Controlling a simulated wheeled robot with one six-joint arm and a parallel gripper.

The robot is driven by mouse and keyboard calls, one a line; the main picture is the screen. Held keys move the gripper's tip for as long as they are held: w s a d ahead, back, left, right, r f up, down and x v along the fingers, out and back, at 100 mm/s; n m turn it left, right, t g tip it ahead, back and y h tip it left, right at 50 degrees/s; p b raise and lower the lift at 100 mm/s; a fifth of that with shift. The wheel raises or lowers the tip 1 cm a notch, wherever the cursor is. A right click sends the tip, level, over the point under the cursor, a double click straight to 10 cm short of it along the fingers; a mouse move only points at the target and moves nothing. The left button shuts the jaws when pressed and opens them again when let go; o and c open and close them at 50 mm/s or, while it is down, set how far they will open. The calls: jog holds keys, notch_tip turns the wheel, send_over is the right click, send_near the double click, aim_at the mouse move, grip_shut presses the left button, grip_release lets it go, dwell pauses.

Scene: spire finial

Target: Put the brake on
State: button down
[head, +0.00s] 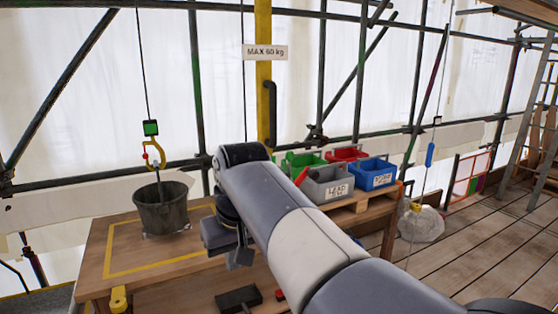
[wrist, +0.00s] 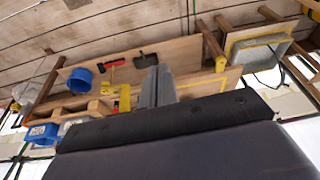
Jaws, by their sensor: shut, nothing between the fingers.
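No part in view is labelled as a brake. A black curved handle (head: 270,112) is mounted on the yellow post (head: 263,70), under a sign (head: 265,52) reading "MAX 60 kg"; I cannot tell whether it is the brake. A dark bucket (head: 160,212) is at the yellow hook (head: 154,153) below a green block on a line, over the yellow-outlined table area. My gripper (head: 241,256) is low at the table's right side, apart from the handle. Its fingers (wrist: 157,88) are together and empty in the wrist view. My arm hides part of the table.
The wooden table (head: 95,262) has a yellow fitting (head: 118,298) at its front left. A filled clear bag (head: 421,224) hangs by a line farther right. The plank floor at right is largely open.

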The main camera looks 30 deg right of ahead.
jog(key=w+r+p, duration=0.1)
jog(key=w+r, duration=0.5)
jog(key=r, duration=0.5)
jog(key=shift+n+p, duration=0.3)
jog(key=shift+w+d, duration=0.1)
jog(key=shift+d, duration=0.05)
